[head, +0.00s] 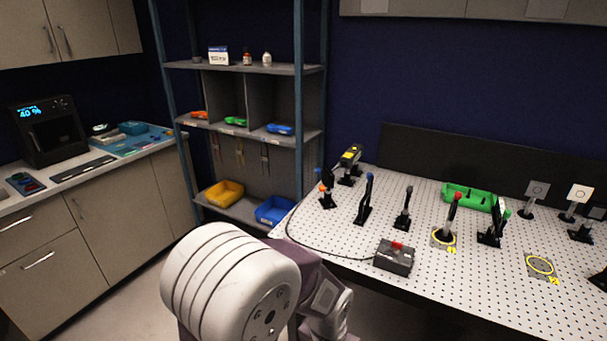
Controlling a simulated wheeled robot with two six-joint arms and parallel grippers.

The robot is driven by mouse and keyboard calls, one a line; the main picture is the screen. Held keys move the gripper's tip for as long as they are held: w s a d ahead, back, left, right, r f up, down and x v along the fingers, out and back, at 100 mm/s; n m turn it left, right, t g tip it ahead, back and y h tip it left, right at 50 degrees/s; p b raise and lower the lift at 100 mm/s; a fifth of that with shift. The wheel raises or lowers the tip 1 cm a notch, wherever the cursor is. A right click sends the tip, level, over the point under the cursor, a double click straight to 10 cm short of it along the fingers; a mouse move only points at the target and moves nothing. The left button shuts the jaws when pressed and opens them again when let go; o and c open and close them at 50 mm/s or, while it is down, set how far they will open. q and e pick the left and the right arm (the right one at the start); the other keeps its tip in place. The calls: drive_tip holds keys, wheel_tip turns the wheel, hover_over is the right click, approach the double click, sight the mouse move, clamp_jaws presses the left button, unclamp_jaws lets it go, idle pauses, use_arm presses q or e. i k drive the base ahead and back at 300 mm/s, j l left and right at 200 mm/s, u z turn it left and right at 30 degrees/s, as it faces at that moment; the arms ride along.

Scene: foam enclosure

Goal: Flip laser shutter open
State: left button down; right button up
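A black laser unit with a yellow label (350,158) stands at the back left of the perforated optical table (340,228). Just in front of it is a short black post mount with an orange part (326,188); this may be the shutter, but whether its flap is open or shut is too small to tell. A dark box with a red top part (394,257) sits at the table's front edge, with a black cable running from it toward the laser end. Neither of my grippers shows; only a large white arm link of mine fills the bottom centre.
To the right stand a blue-topped mount (365,199), a black mount (404,209), a red-topped post (450,222) and a green-tipped mount (494,224). A green tray (468,197) lies behind. Shelves with bins (250,128) stand left of the table. The table's front middle has free room.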

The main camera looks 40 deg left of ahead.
sight(369, 176)
drive_tip(key=u, duration=0.75)
